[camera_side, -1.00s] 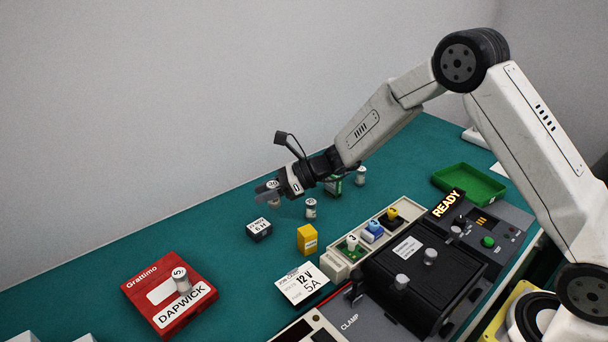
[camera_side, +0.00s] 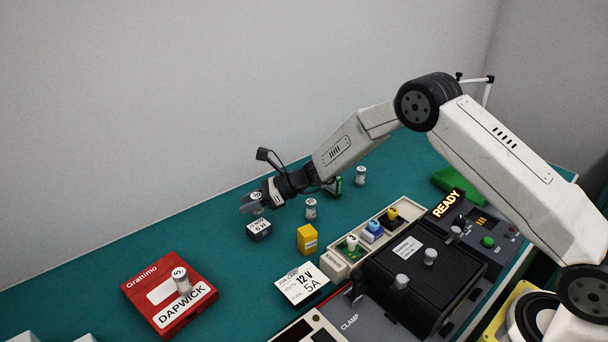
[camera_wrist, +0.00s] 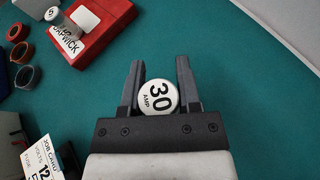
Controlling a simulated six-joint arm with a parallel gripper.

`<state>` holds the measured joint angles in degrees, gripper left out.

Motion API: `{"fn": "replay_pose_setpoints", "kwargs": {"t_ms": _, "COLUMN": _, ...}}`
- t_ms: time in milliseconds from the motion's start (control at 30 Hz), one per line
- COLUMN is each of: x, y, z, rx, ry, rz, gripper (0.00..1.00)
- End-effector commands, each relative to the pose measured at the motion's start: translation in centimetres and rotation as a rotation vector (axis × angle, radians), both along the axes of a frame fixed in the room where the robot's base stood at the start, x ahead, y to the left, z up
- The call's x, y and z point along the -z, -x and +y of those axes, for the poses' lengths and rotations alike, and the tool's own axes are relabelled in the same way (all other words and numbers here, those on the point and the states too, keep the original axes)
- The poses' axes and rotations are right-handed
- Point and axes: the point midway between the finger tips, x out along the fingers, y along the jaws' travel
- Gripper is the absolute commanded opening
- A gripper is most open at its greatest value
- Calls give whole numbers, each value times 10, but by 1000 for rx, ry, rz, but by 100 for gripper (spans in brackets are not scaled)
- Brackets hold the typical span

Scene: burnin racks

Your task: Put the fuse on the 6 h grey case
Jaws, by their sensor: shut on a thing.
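My gripper (camera_side: 256,204) is shut on a pale cylindrical fuse (camera_side: 257,196). In the wrist view the fuse (camera_wrist: 158,98), marked 30 AMP on its white top, stands upright between the two dark fingers of my gripper (camera_wrist: 159,78). The small dark grey case (camera_side: 259,230) has a white label reading 6 H. In the side view the fuse is just above the case in the picture; I cannot tell whether it is directly over it or behind it. The case does not show clearly in the wrist view.
A yellow box (camera_side: 307,239) and another fuse (camera_side: 311,209) stand right of the case. A red Dapwick box (camera_side: 200,315) with a fuse (camera_side: 181,280) on it is front left. A job card (camera_side: 304,284) reads 12 V, 5A. The black clamp machine (camera_side: 425,275) is at right.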

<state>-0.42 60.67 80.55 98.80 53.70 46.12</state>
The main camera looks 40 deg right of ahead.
Motion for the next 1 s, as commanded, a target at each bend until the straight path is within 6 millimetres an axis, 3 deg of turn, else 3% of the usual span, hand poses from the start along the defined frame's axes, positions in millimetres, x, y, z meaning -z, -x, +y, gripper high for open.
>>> {"fn": "replay_pose_setpoints", "kwargs": {"t_ms": 400, "x": 34, "y": -4, "z": 1, "rx": 0, "ry": 0, "rz": 1, "gripper": 0}}
{"fn": "replay_pose_setpoints", "kwargs": {"t_ms": 867, "x": 38, "y": -4, "z": 1, "rx": 0, "ry": 0, "rz": 1, "gripper": 0}}
{"fn": "replay_pose_setpoints", "kwargs": {"t_ms": 900, "x": 39, "y": -4, "z": 1, "rx": 0, "ry": 0, "rz": 1, "gripper": 45}}
{"fn": "replay_pose_setpoints", "kwargs": {"t_ms": 1000, "x": 39, "y": -4, "z": 1, "rx": 0, "ry": 0, "rz": 0, "gripper": 77}}
